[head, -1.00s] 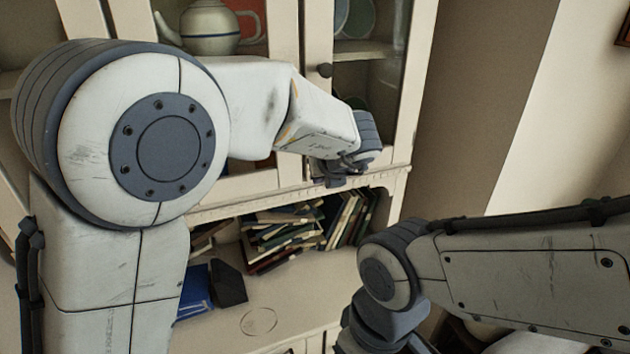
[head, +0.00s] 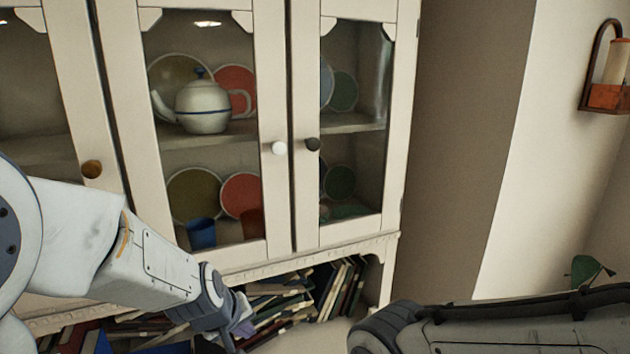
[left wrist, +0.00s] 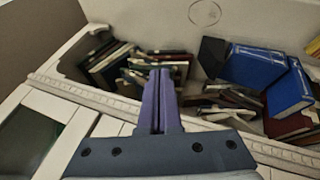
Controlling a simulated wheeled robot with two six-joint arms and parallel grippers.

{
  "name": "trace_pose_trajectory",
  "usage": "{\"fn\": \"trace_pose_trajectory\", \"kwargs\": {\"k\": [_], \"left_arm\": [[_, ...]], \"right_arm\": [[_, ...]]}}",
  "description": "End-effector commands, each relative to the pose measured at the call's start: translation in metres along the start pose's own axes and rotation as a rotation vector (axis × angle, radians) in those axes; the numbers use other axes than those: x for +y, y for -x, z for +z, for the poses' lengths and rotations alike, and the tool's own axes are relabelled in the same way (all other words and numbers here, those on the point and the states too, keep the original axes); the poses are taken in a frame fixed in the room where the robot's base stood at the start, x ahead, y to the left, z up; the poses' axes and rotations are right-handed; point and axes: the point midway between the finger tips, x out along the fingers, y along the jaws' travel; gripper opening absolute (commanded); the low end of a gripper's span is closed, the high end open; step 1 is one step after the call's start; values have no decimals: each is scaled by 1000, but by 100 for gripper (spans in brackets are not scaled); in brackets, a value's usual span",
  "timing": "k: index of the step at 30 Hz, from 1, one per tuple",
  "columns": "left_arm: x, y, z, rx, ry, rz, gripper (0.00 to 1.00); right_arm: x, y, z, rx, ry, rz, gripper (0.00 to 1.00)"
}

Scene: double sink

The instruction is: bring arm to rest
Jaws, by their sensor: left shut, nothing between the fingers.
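My left arm comes in from the left in the head view. Its gripper (head: 240,326) is low in front of the book shelf, below the cabinet doors. In the left wrist view the left gripper's fingers (left wrist: 157,102) are together, with nothing between them. My right arm (head: 500,325) shows at the lower right of the head view. Its gripper is outside the picture.
A white cabinet (head: 348,239) with glass doors stands ahead, holding a teapot (head: 203,108) and plates. Several books (head: 335,290) lean and lie on the shelf below. Blue books (left wrist: 255,68) lie there too. A wall lamp (head: 607,92) hangs at the right.

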Motion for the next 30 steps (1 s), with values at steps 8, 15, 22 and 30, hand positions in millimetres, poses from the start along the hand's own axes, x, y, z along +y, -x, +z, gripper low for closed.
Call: {"fn": "trace_pose_trajectory", "kwargs": {"k": [8, 15, 22, 30], "left_arm": [[-70, 11, 42, -170, -399, -141, 0], [-89, 14, 78, -280, -625, -172, 0], [-66, 14, 122, -345, -752, -123, 0], [-50, 24, 200, -462, -980, -48, 0]], "right_arm": [[0, 0, 0, 0, 0, 0, 0], [1, -14, 1, 0, 0, 0, 0], [3, -36, 2, 0, -2, 0, 0], [5, -74, 4, 0, -5, 0, 0]]}}
